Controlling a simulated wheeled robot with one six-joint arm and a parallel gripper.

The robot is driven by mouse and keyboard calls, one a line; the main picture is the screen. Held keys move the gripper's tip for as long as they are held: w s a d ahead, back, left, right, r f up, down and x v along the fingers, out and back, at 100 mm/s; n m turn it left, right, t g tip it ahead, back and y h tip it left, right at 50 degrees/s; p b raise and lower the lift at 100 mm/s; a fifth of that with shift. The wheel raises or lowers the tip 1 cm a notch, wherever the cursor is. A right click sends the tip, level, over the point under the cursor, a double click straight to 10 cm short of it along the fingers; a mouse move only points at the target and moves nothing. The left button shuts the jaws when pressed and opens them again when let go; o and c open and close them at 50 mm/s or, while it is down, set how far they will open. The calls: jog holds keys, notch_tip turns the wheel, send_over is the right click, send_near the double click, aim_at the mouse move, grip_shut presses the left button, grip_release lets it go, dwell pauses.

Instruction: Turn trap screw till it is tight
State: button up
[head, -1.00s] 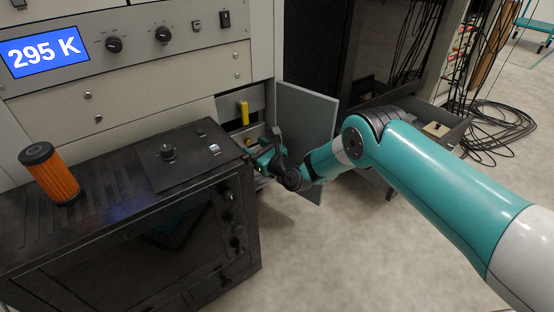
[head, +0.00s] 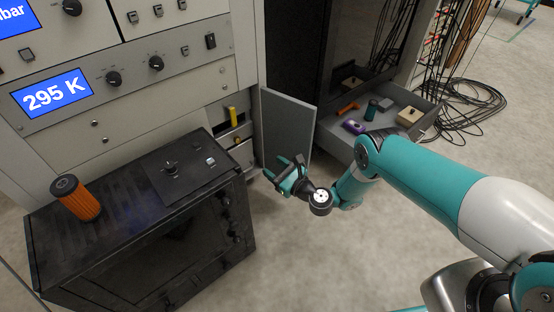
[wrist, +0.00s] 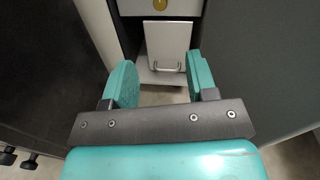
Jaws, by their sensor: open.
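My gripper (head: 284,168) is open and empty, in front of the open cabinet bay. In the wrist view its two teal fingers (wrist: 161,78) are spread with nothing between them. A round yellow knob (wrist: 160,4), possibly the trap screw, is cut off by the top edge of the wrist view, beyond the fingers. In the head view a yellow handle (head: 233,117) stands upright in the bay, with a smaller yellow part (head: 238,141) below it. I cannot tell for sure which part is the screw, or how tight it is.
A grey door (head: 287,130) stands open right of the bay. A black bench unit (head: 150,225) with an orange cylinder (head: 76,198) is at left. An open drawer (head: 385,125) holds several items. A light panel with a handle (wrist: 166,45) lies ahead. Floor in front is clear.

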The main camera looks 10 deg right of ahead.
jog(key=shift+s+d+p, duration=0.25)
jog(key=shift+s+p, duration=0.15)
jog(key=shift+p, duration=0.2)
jog(key=shift+r, duration=0.1)
